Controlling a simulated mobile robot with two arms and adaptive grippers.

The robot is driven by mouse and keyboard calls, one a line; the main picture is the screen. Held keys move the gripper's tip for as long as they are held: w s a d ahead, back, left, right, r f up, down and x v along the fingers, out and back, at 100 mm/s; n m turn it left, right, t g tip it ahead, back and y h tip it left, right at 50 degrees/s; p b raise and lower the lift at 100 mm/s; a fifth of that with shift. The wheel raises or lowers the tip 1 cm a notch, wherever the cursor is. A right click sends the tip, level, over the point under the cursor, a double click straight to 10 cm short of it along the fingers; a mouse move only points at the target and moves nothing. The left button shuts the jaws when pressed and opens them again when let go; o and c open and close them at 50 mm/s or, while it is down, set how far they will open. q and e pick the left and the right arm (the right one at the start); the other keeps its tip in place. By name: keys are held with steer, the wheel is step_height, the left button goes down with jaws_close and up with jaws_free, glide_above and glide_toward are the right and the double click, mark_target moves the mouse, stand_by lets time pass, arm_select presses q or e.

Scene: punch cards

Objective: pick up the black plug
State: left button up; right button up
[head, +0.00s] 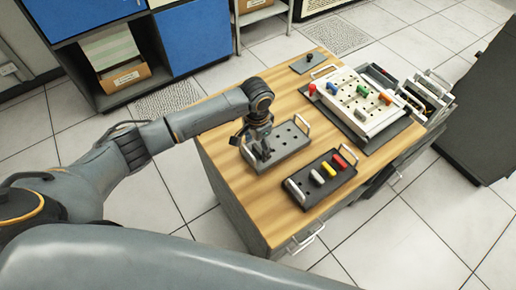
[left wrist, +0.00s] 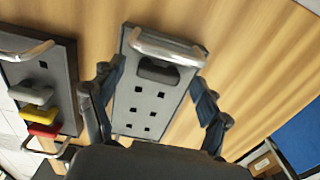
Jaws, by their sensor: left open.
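The black plug (left wrist: 158,72) is a dark, rounded bar in the grey hole tray (left wrist: 152,100), close to the tray's silver handle. My left gripper (left wrist: 157,76) is open, with one finger on each side of the plug and the tray. I cannot tell how high the fingertips are above it. In the head view my left gripper (head: 259,148) is over the left end of the grey tray (head: 288,143) and hides most of the plug there. My right gripper is not in view.
A dark tray (head: 330,189) with white, yellow and red plugs stands beside the grey tray. A white panel (head: 358,112) with coloured plugs lies at the right. A small plate (head: 303,66) with a black knob is at the back.

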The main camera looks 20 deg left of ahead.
arm_select(q)
steer(key=shift+f, duration=0.55)
steer(key=c, duration=1)
steer(key=shift+r+b, duration=0.3)
steer(key=shift+r, duration=0.25)
steer(key=s+d+r+p, duration=0.2)
steer(key=s+d+r, duration=0.2)
steer(key=r, duration=0.4)
steer(key=s+d+r+p, duration=0.3)
steer(key=s+d+r, duration=0.2)
steer(key=r, duration=0.4)
steer(key=shift+s+d, duration=0.15)
steer(key=shift+s, duration=0.6)
